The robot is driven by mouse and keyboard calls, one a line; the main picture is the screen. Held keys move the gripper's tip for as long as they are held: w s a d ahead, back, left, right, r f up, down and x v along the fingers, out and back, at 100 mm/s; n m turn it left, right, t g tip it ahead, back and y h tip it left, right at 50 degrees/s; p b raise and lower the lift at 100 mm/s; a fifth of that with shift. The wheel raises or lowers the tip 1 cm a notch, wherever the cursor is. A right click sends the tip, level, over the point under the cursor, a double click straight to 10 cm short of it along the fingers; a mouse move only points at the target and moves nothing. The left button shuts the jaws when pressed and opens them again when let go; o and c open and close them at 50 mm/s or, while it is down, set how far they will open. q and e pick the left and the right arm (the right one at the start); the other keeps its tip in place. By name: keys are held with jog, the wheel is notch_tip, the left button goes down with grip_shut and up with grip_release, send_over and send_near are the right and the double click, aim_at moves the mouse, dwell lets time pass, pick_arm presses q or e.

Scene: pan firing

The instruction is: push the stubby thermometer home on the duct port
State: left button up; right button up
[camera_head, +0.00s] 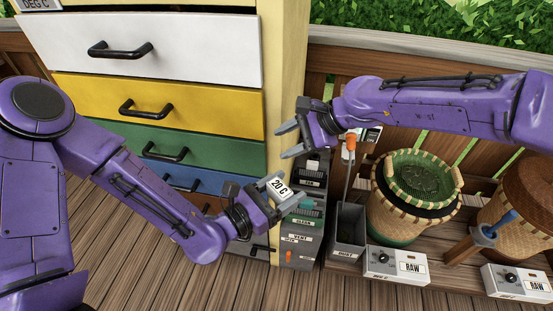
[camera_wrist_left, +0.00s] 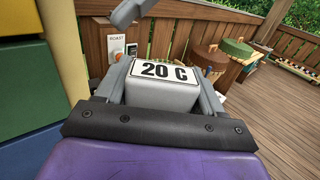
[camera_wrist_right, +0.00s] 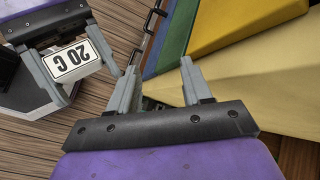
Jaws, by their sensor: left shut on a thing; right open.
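A grey block with a white label reading 20 C, which looks like the stubby thermometer (camera_head: 279,186), is held in my left gripper (camera_head: 284,191). In the left wrist view the thermometer (camera_wrist_left: 163,72) sits between both fingers, label up. It also shows in the right wrist view (camera_wrist_right: 68,61). My right gripper (camera_head: 281,143) is open and empty, above and apart from the thermometer, in front of the cabinet's cream post. Its spread fingers show in the right wrist view (camera_wrist_right: 158,68). I cannot make out the duct port in any view.
A drawer cabinet (camera_head: 190,40) with black handles stands at left. A narrow grey panel (camera_head: 300,256) with labels and an orange knob is below the thermometer. Right of it are a grey bin (camera_head: 347,244), a green-topped basket (camera_head: 416,178) and RAW boxes (camera_head: 396,266). The plank floor at front is clear.

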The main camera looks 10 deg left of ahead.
aim_at(276, 197)
pick_arm(q)
jog(key=shift+d, duration=0.1)
jog(key=shift+s+a, duration=0.15)
jog(key=shift+a, duration=0.1)
pick_arm(e)
jog(key=s+n+h, duration=0.2)
jog(key=s+n, duration=0.1)
jog(key=n, duration=0.2)
jog(key=s+a+r+n+g+h, duration=0.1)
jog(key=s+n+h, duration=0.2)
jog(key=n, duration=0.3)
jog(key=s+a+r+n+h, duration=0.1)
jog(key=s+n+h, duration=0.1)
jog(key=n, duration=0.4)
jog(key=shift+s+g, duration=0.3)
jog(key=shift+s, duration=0.45)
jog(key=shift+d+r+n+h, duration=0.1)
jog(key=shift+r+n+h, duration=0.2)
jog(key=shift+n+h, duration=0.7)
jog(key=shift+d+r+n+t, duration=0.15)
jog(key=shift+d+n+t, duration=0.1)
jog(key=shift+n+t, duration=0.4)
pick_arm(q)
jog(key=shift+d, duration=0.1)
pick_arm(e)
jog(key=shift+d+f+n, duration=0.2)
jog(key=shift+n, duration=0.15)
notch_tip(276, 197, down, 12)
jog(key=shift+w+r, duration=0.1)
jog(key=shift+r, duration=0.15)
